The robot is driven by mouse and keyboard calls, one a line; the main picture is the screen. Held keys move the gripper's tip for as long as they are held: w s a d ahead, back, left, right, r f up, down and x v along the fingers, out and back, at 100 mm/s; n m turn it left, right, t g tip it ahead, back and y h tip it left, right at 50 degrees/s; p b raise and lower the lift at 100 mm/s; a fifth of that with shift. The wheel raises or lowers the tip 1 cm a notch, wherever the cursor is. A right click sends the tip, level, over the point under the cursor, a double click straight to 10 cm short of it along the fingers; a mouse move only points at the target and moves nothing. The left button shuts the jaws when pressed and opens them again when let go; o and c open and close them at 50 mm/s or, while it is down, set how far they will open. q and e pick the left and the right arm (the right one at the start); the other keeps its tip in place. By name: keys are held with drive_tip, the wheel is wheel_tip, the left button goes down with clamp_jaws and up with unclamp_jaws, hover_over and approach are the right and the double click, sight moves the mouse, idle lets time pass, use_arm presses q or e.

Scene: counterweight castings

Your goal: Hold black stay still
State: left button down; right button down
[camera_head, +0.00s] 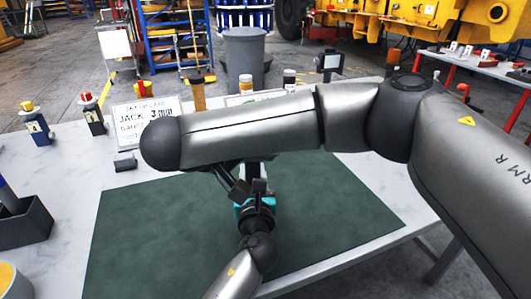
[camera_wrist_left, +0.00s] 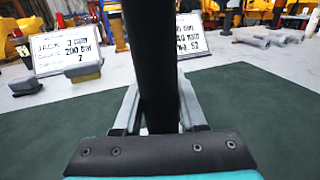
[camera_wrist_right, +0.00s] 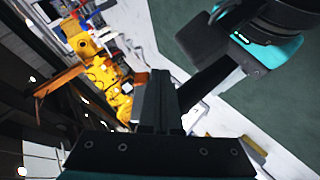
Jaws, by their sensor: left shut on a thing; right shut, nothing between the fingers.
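The black stay (camera_wrist_left: 150,60) stands as a dark upright bar in the left wrist view, between the fingers of my left gripper (camera_wrist_left: 158,118). That gripper is shut on it. In the head view my left gripper (camera_head: 256,178) points away over the green mat, and my right arm partly hides it. My right gripper (camera_head: 237,190) hangs under the right forearm, close beside the left one. In the right wrist view its fingers (camera_wrist_right: 165,90) are shut and empty, with the teal-banded left gripper (camera_wrist_right: 265,42) at upper right. Contact between the grippers cannot be told.
The green mat (camera_head: 140,240) covers the table's front. A dark open bin (camera_head: 25,222) is at the left edge. The mat's left part is clear.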

sight(253, 166)
drive_tip(key=shift+r, duration=0.1)
idle(0.6)
drive_tip(key=shift+r, duration=0.7)
drive_tip(key=a+f, duration=0.1)
drive_tip(key=f, duration=0.1)
drive_tip(key=s+a+f, duration=0.1)
drive_tip(key=shift+a+f, duration=0.2)
drive_tip(key=shift+f, duration=0.2)
drive_tip(key=s+a, duration=0.6)
drive_tip(key=a, duration=0.1)
drive_tip(key=shift+r, duration=0.25)
drive_tip(key=c, duration=1.6)
unclamp_jaws()
drive_tip(key=shift+d, duration=0.1)
